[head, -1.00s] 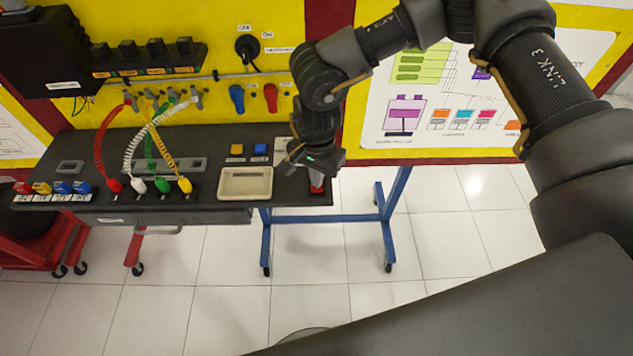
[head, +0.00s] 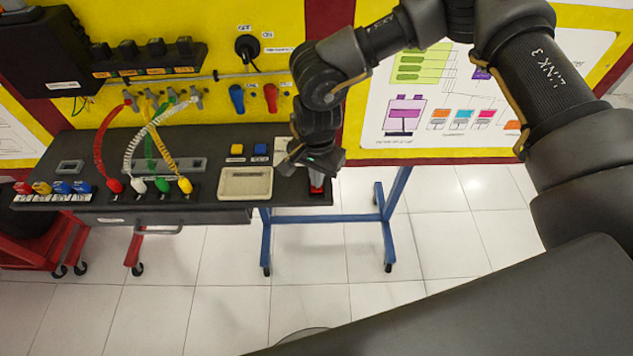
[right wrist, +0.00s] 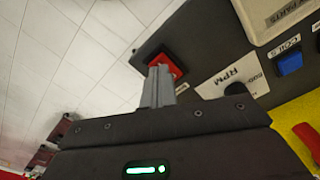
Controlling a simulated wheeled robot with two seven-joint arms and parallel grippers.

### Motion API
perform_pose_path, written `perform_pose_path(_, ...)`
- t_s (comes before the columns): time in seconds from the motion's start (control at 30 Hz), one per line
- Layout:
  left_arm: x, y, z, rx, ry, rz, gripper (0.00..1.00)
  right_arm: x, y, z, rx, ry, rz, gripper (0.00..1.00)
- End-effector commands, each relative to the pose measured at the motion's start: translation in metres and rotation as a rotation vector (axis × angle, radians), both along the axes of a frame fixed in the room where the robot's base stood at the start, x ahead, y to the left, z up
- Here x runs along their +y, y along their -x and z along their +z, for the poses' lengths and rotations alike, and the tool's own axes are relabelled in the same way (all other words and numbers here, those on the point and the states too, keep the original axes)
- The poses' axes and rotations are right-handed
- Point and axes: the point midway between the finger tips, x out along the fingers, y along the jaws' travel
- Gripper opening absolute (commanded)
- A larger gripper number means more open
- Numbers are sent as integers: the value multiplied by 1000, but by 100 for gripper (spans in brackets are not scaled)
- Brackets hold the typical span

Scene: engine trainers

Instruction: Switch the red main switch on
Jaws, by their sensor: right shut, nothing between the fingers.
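The red main switch (head: 317,189) is at the front right corner of the dark panel (head: 290,186), partly hidden by my right gripper (head: 316,176). In the right wrist view the red switch (right wrist: 171,62) sits in a dark square housing. My right gripper (right wrist: 158,72) is shut and empty, with its grey fingertips overlapping the near edge of the switch. I cannot tell if they touch it or whether the switch is on. My left gripper is not in view.
Coiled cables (head: 130,155) stand farther left. The yellow board (head: 225,30) rises behind. White floor (head: 440,200) is open on the right.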

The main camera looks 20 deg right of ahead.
Motion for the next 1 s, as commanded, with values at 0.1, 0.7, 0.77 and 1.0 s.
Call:
perform_pose_path(0.1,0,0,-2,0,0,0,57,0,0,-2,0,0,0,0)
perform_pose_path(0.7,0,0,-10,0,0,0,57,0,0,-11,0,0,0,0)
perform_pose_path(0.77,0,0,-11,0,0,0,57,0,0,-12,0,0,0,0)
perform_pose_path(1.0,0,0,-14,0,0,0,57,0,0,-15,0,0,0,0)
